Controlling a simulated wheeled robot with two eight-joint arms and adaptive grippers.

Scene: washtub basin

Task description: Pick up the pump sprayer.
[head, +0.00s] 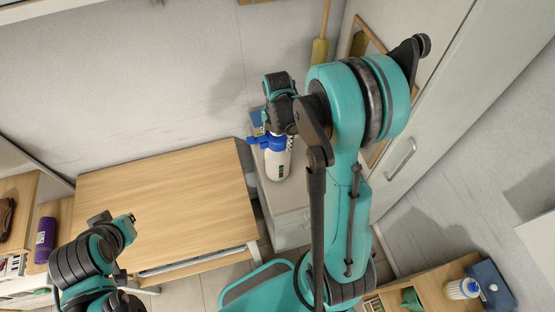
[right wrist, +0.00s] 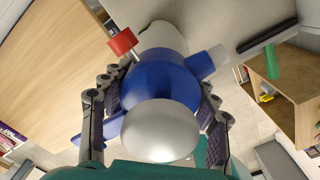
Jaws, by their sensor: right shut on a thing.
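The pump sprayer (head: 278,163) has a white body and a blue top, and it shows upright by the grey cabinet in the head view. In the right wrist view its blue head (right wrist: 160,85) fills the middle, with a pale round knob nearest the camera and a red knob at the side. My right gripper (head: 276,134) is shut on the sprayer's blue top; its fingers (right wrist: 158,112) flank it on both sides. I cannot tell if the base touches the cabinet top. My left gripper (head: 127,219) is at lower left, away from the sprayer; its jaws are unclear.
A grey cabinet (head: 292,196) stands below and behind the sprayer. A wooden table (head: 165,205) with a clear top is to its left. A purple bottle (head: 46,236) stands on a shelf at far left. A wooden shelf unit (head: 432,285) holds items at lower right.

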